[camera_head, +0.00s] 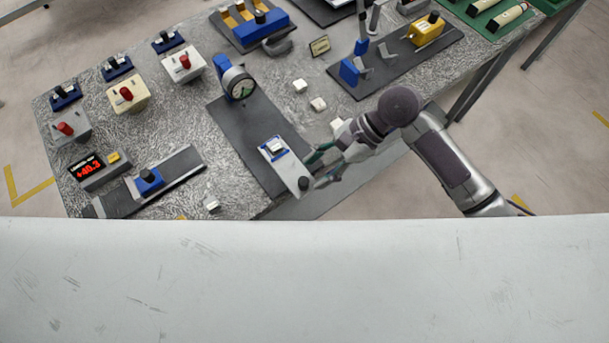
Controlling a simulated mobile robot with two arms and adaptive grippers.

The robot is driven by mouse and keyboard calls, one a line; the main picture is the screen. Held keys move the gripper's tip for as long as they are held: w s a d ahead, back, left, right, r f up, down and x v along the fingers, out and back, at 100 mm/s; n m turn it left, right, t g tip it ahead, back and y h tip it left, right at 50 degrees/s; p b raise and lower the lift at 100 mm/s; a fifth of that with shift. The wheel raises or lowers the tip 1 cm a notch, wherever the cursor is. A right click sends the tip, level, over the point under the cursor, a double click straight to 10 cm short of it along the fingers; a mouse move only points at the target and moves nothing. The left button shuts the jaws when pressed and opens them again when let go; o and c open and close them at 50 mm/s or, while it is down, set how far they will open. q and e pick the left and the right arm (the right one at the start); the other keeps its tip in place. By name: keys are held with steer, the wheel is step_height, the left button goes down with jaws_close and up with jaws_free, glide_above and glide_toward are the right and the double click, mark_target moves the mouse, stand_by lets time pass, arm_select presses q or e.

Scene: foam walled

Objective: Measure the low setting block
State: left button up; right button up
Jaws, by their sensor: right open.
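Several small pale blocks lie on the grey table: one (300,86), a second (318,104) and another (336,124) in a row right of the dial gauge, and one (212,205) near the front edge. I cannot tell which is the low setting block. The dial gauge (240,84) has a blue body and stands on a dark plate (237,122). A light slide with a blue-edged seat (273,149) lies at the plate's front end, a pale piece on it. My right gripper (318,167) is open, close beside the slide's right side. My left gripper is not in view.
A red display (86,166) seems to read +40.3, behind a rail with a blue slider (148,181). Red-knobbed boxes (127,94) stand at left. A dark fixture plate with blue and yellow parts (395,62) lies at right. A white surface fills the foreground.

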mark_target(306, 180)
steer(key=x, duration=0.5)
steer(key=shift+d, duration=0.1)
